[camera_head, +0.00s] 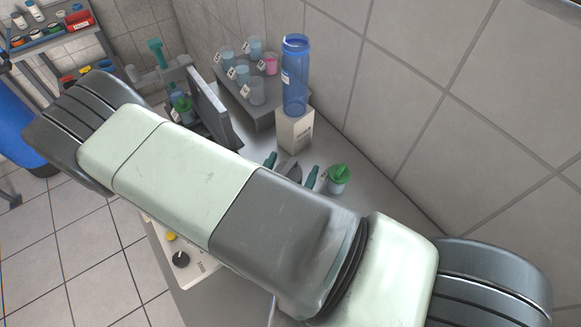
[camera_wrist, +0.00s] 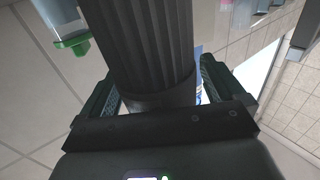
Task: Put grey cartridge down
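The grey cartridge (camera_wrist: 150,45) is a dark, ribbed cylinder filling the middle of the wrist view. Its lower end is hidden behind the dark body of my gripper. My gripper (camera_wrist: 158,88) has one finger on each side of the cartridge. A narrow strip of background shows between the cartridge and the right finger, and a small light patch shows at the left one, so the fingers look slightly apart from it. In the head view, the teal fingertips of my gripper (camera_head: 291,169) stick out past my arm with a grey piece between them. My arm hides the rest.
A blue bottle (camera_head: 295,80) stands on a white box (camera_head: 294,130) near the wall. Several labelled beakers sit on a grey stepped stand (camera_head: 262,112). A green-lidded cup (camera_head: 338,180) is close right of my fingertips. A dark panel (camera_head: 212,110) stands left.

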